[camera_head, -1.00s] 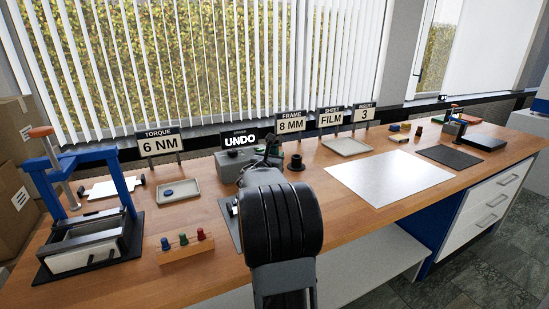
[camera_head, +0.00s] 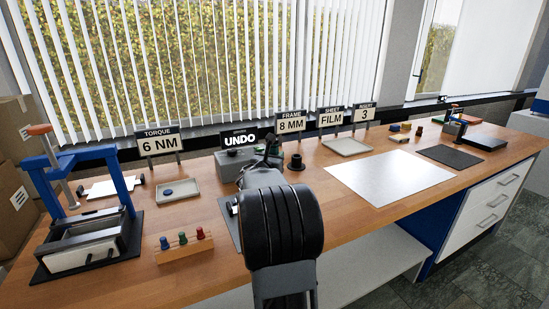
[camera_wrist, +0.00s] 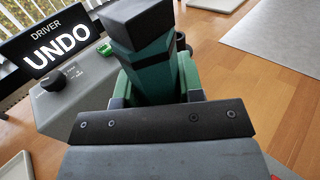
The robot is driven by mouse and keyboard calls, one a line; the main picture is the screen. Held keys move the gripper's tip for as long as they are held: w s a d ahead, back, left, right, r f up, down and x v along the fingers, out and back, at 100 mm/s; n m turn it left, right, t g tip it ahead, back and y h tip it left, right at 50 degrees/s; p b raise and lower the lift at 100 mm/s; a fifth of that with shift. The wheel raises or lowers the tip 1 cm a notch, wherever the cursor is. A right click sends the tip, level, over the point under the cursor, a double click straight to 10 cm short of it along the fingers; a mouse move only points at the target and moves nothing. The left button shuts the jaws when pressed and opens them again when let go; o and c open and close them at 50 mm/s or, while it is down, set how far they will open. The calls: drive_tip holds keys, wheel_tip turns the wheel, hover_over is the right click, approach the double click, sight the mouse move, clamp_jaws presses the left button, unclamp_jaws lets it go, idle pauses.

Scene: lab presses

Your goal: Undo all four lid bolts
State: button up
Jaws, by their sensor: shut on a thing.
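My gripper (camera_wrist: 152,88) is shut on a teal and black driver (camera_wrist: 146,62), which stands up between the pale green finger pads in the wrist view. The driver's lower end is hidden by the gripper. In the head view my arm covers most of the gripper and driver. A grey driver box (camera_head: 228,168) stands just behind, with a black sign (camera_head: 239,140) reading UNDO; the box's black knob (camera_wrist: 60,83) shows in the wrist view. No lid bolts can be made out. A dark plate (camera_head: 229,222) is partly hidden behind my arm.
A blue-framed press (camera_head: 88,160) stands at the far left. A rack with coloured pegs (camera_head: 184,246) and a grey tray (camera_head: 172,195) lie nearby. A pale sheet (camera_head: 390,180) lies to the right. A black round holder (camera_head: 296,163) stands right of the driver box.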

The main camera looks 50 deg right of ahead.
drive_tip(key=shift+f+b, duration=0.85)
idle(1.1)
drive_tip(key=shift+r, duration=0.4)
idle(0.6)
drive_tip(key=shift+r+p, duration=1)
drive_tip(key=shift+r, duration=0.85)
